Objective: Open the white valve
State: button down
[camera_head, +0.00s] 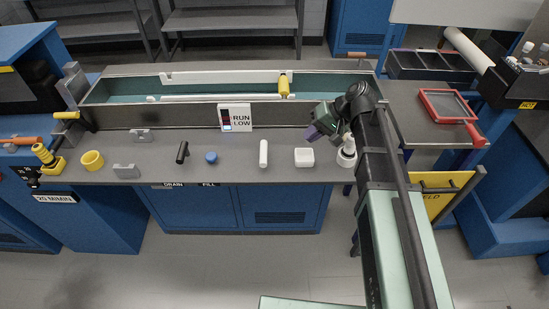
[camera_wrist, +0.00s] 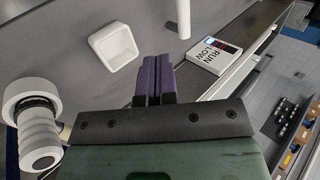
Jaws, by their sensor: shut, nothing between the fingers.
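A white ribbed fitting with a round end and a black collar (camera_head: 346,155) stands at the right end of the bench, partly behind my arm. It looks like the white valve, though I cannot tell its open or shut state. It also shows at the left of the wrist view (camera_wrist: 38,132). My gripper (camera_head: 313,133) is shut and empty, its purple fingers together. It hangs above the bench, left of the fitting and behind the white dish (camera_head: 304,157). In the wrist view the fingers (camera_wrist: 153,80) are apart from the fitting and the dish (camera_wrist: 114,46).
A white upright cylinder (camera_head: 263,153), a blue knob (camera_head: 211,158) and a black handle (camera_head: 182,152) line the bench front. A RUN LOW sign (camera_head: 235,117) stands before the long trough (camera_head: 190,115). A yellow valve (camera_head: 45,156) is at the far left.

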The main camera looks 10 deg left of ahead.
jog(key=shift+f, duration=0.1)
jog(key=b, duration=0.9)
send_near(275, 167)
jog(key=a, duration=0.1)
jog(key=a+f, duration=0.1)
jog(key=a, duration=0.1)
jog(key=shift+s+f, duration=0.15)
jog(key=shift+f, duration=0.2)
jog(key=a, duration=0.2)
jog(key=shift+s+a+r+p, duration=0.15)
jog(key=shift+a+r+p, duration=0.05)
jog(key=shift+a+p, duration=0.2)
jog(key=shift+a, duration=0.45)
